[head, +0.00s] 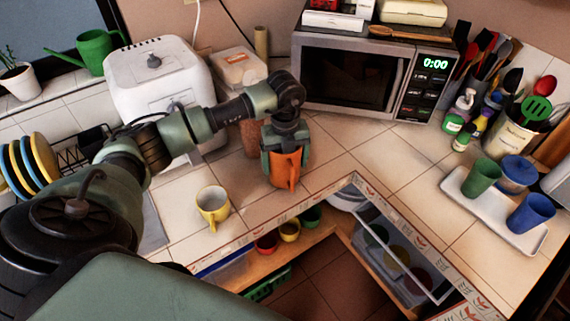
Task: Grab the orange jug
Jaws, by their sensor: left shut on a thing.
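The orange jug (286,171) stands upright on the tiled counter, or just above it; I cannot tell which. It is near the counter's inner corner, in front of the microwave. My left gripper (285,152) comes down on it from above and is shut on it, with green fingers at its upper sides. The gripper hides the jug's top. The jug's handle side faces the front. My right gripper is not in view.
A yellow mug (212,207) stands left of the jug near the counter's front edge. Behind are a microwave (375,80) and a white bread maker (160,85). A white tray (482,208) with cups is at right. Bare tiles lie between jug and tray.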

